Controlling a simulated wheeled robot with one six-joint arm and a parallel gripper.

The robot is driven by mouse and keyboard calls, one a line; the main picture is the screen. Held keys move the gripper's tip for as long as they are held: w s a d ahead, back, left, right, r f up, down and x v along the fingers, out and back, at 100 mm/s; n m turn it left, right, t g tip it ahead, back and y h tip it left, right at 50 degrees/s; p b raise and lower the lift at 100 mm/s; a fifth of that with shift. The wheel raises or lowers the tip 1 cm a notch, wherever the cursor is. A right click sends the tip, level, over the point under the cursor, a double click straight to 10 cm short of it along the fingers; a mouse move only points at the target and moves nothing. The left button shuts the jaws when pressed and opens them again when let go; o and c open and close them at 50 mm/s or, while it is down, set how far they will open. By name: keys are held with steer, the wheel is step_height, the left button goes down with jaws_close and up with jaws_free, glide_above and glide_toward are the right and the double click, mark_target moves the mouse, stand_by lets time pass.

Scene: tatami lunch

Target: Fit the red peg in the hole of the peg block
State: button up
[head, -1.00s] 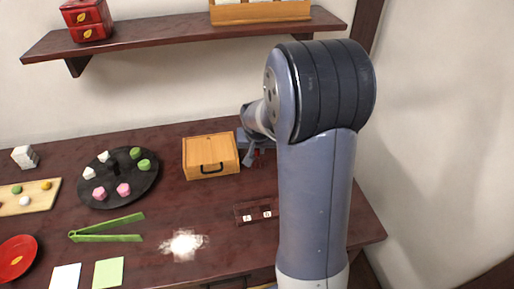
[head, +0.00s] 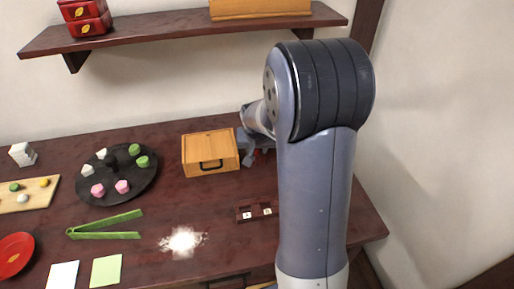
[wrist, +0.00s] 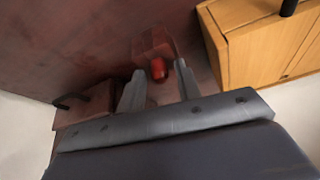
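The red peg (wrist: 158,69) shows in the wrist view as a short, bright red cylinder between my two fingertips. My gripper (wrist: 160,76) is open, with a small gap on each side of the peg. The peg block (wrist: 152,42) appears to be the dark red-brown block just beyond the peg; its hole is not visible. I cannot tell whether the peg touches the block. In the head view my gripper (head: 258,148) is small, right of the wooden box and partly hidden by my arm, with a speck of red below it.
The wooden box (head: 210,153) with a black handle stands close to my gripper; it also shows in the wrist view (wrist: 262,45). A small dark holder with white tiles (head: 254,212) lies nearer. A black round tray (head: 117,175) and green tongs (head: 105,226) lie left.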

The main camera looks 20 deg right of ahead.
steer(key=shift+o, duration=0.8)
steer(key=p+v, duration=0.1)
steer(key=v, duration=0.9)
steer(key=shift+s+r, duration=0.2)
steer(key=shift+r, duration=0.15)
steer(key=shift+a, duration=0.1)
steer(key=b+x, duration=0.1)
steer(key=x, duration=0.9)
steer(key=shift+w+f, duration=0.15)
steer(key=shift+f, duration=0.1)
steer(key=shift+w, duration=0.1)
steer(key=shift+r+p, duration=0.25)
steer(key=shift+p, duration=0.05)
